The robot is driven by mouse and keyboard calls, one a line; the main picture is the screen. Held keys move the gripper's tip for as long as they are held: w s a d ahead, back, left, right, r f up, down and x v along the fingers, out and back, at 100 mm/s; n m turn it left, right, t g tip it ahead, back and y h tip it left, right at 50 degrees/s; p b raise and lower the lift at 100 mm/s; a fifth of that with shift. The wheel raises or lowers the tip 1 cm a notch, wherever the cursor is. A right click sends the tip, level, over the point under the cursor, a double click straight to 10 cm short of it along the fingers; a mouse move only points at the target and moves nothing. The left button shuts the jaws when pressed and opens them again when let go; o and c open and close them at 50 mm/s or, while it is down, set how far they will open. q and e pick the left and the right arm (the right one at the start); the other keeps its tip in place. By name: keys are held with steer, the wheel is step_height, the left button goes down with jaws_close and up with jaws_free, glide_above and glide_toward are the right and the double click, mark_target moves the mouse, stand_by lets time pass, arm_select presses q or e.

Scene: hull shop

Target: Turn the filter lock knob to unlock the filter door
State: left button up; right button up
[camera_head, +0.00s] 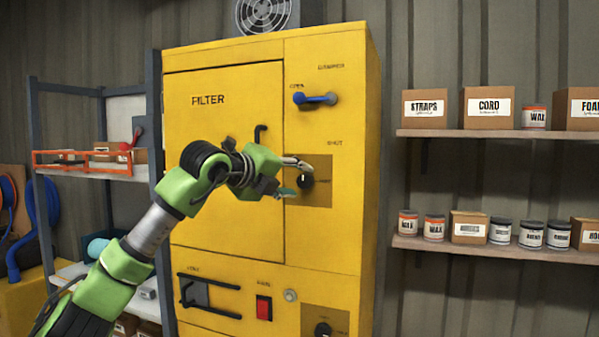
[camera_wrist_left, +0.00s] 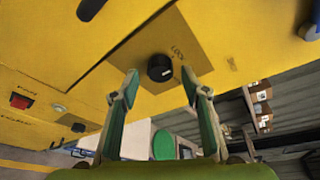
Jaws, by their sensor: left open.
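The filter lock knob (camera_head: 306,181) is black and round, on a brown plate on the yellow cabinet, right of the filter door (camera_head: 222,125). It also shows in the left wrist view (camera_wrist_left: 160,68), with a pale mark on its face and the word LOCK on the plate beside it. The filter door is closed. My left gripper (camera_head: 295,177) is open at the knob. In the left wrist view its fingertips (camera_wrist_left: 160,74) are spread to either side of the knob, apparently without touching it. My right gripper is out of view.
A blue lever (camera_head: 315,98) sticks out above the knob, and a black door handle (camera_head: 260,134) is to its left. A red switch (camera_head: 264,308) and a second knob (camera_head: 323,329) are lower down. Shelves (camera_head: 490,133) with boxes and jars stand at the right.

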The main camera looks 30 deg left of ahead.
arm_select(q)
steer(key=shift+w+f, duration=0.1)
steer(key=shift+w, duration=0.6)
steer(key=shift+w+f, duration=0.1)
steer(key=shift+w, duration=0.15)
steer(key=c, duration=1.1)
